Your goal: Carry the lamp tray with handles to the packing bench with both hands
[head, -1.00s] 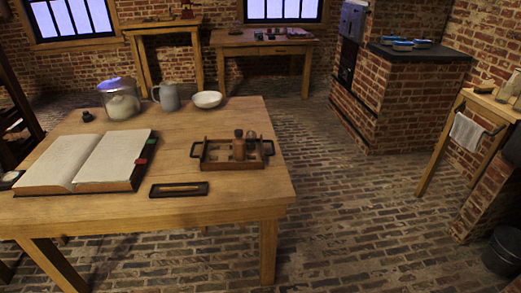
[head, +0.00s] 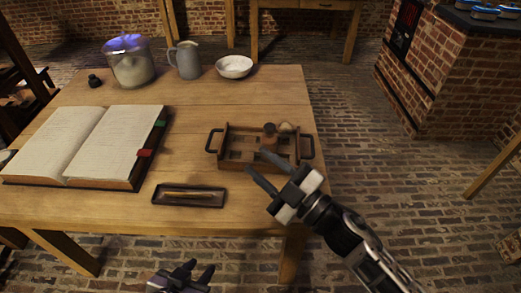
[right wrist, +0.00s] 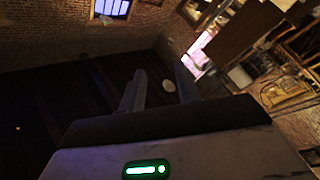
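The lamp tray (head: 232,162) is a brown wooden tray with a dark handle at each short end. It sits on the wooden table near its right edge, with a brown bottle-like piece (head: 270,135) and a pale round item in it. My right gripper (head: 258,162) is open and empty, its fingertips just in front of or over the tray's front side; contact is unclear. Its parted fingers also show in the right wrist view (right wrist: 160,92). My left gripper (head: 198,268) is open and empty, low in front of the table. I cannot tell which bench is the packing bench.
An open book (head: 85,145), a dark pen tray (head: 189,195), a glass jar (head: 129,62), a grey jug (head: 186,60) and a white bowl (head: 234,66) stand on the table. A brick stove (head: 440,75) is at right. The brick floor between is clear.

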